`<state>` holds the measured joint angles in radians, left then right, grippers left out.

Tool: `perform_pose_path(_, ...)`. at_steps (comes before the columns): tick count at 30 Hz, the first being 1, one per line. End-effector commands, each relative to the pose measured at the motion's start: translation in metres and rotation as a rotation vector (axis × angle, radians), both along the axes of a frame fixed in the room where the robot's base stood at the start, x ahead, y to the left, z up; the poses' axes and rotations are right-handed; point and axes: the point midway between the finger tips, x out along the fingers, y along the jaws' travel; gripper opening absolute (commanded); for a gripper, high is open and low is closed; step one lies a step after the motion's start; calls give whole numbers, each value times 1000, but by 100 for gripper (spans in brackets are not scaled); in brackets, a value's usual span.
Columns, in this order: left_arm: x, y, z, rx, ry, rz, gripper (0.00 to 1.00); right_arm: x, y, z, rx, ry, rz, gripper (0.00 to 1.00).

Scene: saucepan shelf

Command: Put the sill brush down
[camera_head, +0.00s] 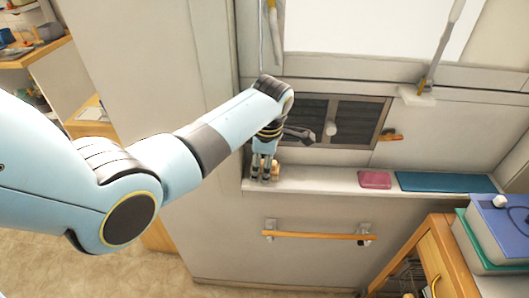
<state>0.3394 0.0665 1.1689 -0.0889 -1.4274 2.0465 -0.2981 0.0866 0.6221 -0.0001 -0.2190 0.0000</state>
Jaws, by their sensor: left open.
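My left gripper (264,168) points down at the left end of the white sill (325,181). Its jaws are open, with the fingertips at about the level of the sill top. A small light wooden piece (276,168), seemingly the sill brush, shows right beside the fingers at the sill. The fingers hide part of it, and I cannot tell whether they touch it. My right gripper is out of view.
A pink block (375,180) and a flat teal mat (446,182) lie further right on the sill. A wooden rail (315,236) runs below. A dark vent panel (358,121) is behind. Stacked boxes (495,232) stand on a wooden cabinet (440,262) at right.

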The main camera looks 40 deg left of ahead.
Motion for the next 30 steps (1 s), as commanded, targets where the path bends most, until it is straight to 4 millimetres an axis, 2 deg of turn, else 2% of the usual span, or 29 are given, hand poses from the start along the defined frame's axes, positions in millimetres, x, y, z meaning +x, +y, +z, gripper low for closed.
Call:
perform_pose_path(1, 1, 0, -7, 1, -3, 0, 61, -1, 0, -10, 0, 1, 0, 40)
perform_pose_path(4, 1, -3, 21, 0, -8, -1, 61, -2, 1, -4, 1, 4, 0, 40)
perform_pose_path(9, 0, -11, 59, -1, -6, -1, 61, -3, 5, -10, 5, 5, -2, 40)
perform_pose_path(15, -3, -16, 93, -1, -5, -1, 61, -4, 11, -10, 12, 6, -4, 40)
perform_pose_path(21, -5, -18, 104, -1, 0, 0, 61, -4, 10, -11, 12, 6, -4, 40)
perform_pose_path(30, -5, -18, 105, 0, -1, 0, 61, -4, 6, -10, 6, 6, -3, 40)
